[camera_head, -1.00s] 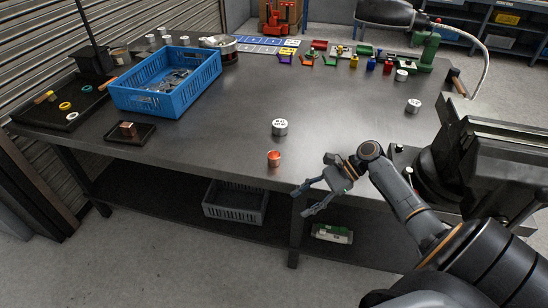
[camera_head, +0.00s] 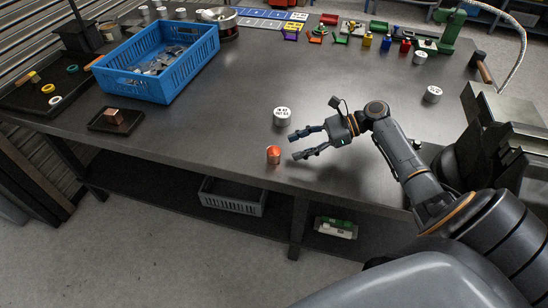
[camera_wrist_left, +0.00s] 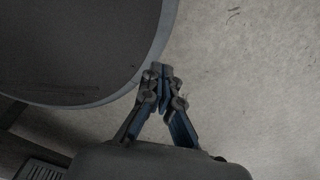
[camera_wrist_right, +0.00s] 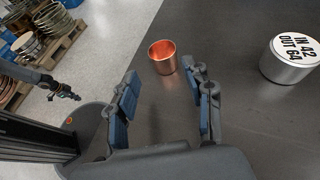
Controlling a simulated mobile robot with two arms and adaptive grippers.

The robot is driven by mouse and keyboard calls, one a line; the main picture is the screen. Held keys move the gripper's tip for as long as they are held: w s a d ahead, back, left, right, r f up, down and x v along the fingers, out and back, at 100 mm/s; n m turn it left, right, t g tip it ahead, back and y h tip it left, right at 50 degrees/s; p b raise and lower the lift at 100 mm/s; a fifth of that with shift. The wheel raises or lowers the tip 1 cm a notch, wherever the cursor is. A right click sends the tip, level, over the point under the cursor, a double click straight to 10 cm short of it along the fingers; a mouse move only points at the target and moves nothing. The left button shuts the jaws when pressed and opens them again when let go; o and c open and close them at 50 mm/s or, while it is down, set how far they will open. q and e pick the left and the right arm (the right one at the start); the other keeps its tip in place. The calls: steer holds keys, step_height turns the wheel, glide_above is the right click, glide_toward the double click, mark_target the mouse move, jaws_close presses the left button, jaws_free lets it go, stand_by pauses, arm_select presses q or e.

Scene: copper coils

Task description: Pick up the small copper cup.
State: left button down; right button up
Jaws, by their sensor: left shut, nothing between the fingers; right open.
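The small copper cup (camera_head: 273,155) stands upright near the front edge of the dark workbench (camera_head: 200,130). In the right wrist view the cup (camera_wrist_right: 163,57) is just beyond the fingertips, mouth up, apparently empty inside. My right gripper (camera_head: 292,146) is open, just right of the cup, with its fingers pointing at it and not touching it. In the right wrist view the fingers of the right gripper (camera_wrist_right: 166,80) are spread with nothing between them. My left gripper (camera_wrist_left: 160,70) is shut and empty over the floor; it does not show in the head view.
A silver labelled weight (camera_head: 282,117) stands behind the cup, close to the right gripper's upper finger. A blue crate (camera_head: 158,62) and a small tray (camera_head: 116,121) lie to the left. A vise (camera_head: 500,125) is at the right. The bench left of the cup is clear.

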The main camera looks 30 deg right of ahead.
steer(key=shift+b+x, duration=0.3)
steer(key=shift+x, duration=0.6)
steer(key=shift+w+a+f, duration=0.2)
steer(key=shift+a+f, duration=0.05)
steer(key=shift+w+a+f, duration=0.1)
steer(key=shift+w+a, duration=0.05)
steer(key=b+x, duration=0.4)
steer(key=shift+a+f, duration=0.25)
steer(key=shift+a, duration=0.1)
steer(key=shift+w+a, duration=0.1)
steer(key=shift+a, duration=0.1)
arm_select(q)
steer(key=f, duration=0.1)
steer(key=w+f, duration=0.1)
steer(key=f, duration=0.3)
steer(key=shift+w+d+f, duration=0.15)
steer(key=shift+d+f, duration=0.05)
steer(key=shift+d, duration=0.15)
arm_select(e)
steer(key=shift+r, duration=0.1)
steer(key=shift+c, duration=0.4)
arm_select(q)
steer(key=shift+s, duration=0.2)
arm_select(e)
steer(key=c, duration=0.8)
